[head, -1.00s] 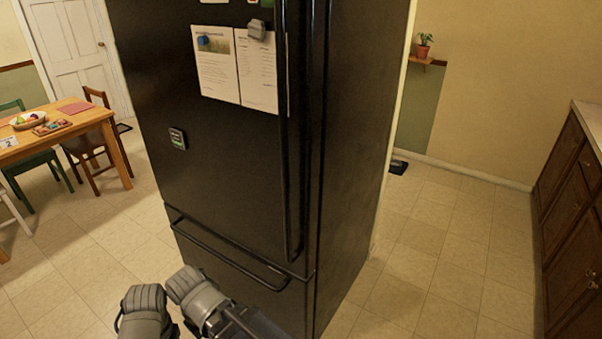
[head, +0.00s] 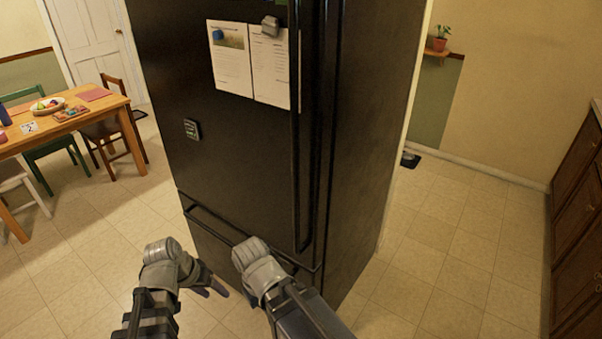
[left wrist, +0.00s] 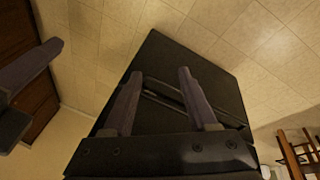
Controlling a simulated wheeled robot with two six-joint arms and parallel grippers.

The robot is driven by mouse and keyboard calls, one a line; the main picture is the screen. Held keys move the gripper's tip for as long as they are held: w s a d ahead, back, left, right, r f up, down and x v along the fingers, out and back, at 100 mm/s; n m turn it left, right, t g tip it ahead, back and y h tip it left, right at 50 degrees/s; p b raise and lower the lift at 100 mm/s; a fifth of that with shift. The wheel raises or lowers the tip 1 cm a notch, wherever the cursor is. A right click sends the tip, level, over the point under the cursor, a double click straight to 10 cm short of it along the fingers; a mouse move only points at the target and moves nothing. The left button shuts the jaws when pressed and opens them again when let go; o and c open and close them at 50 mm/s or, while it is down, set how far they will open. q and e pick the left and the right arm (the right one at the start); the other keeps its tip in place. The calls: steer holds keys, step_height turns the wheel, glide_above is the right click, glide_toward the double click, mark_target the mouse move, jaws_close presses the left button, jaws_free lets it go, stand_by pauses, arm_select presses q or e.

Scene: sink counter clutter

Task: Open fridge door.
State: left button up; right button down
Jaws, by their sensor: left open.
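The black fridge (head: 235,160) stands in the middle of the head view with its tall upper door shut. A long vertical door handle (head: 303,150) runs down the door's right side. The lower drawer, with a horizontal handle (head: 215,226), is also shut. My left gripper (head: 212,284) is low in front of the fridge, open and empty, apart from both handles. In the left wrist view its two fingers (left wrist: 158,88) are spread, with the fridge beyond them. My right gripper (head: 262,275) is beside it on the right; its fingertips are mostly hidden in the head view.
Papers (head: 250,65) and magnets hang on the fridge door. A wooden table (head: 75,117) with chairs stands at the left. Brown cabinets (head: 575,220) line the right edge. The tiled floor (head: 440,240) between fridge and cabinets is clear.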

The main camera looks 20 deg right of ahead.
arm_select(q)
steer(key=w+d+r+m+t+h, duration=0.1)
steer(key=w+d+r+m+h, duration=0.25)
steer(key=d, duration=0.25)
steer(key=w+d+r+m+t+h, duration=0.1)
steer(key=w+d+r+m+h, duration=0.15)
steer(key=d+r, duration=0.3)
steer(key=m+t+h, duration=0.3)
steer(key=t+h, duration=0.1)
steer(key=h, duration=0.3)
glide_toward(295, 175)
steer(key=w+x, duration=0.1)
steer(key=x, duration=0.2)
steer(key=shift+f+x, duration=0.25)
steer(key=shift+x, duration=1.6)
steer(key=shift+f+x, duration=0.2)
steer(key=shift+x, duration=1.65)
jaws_close()
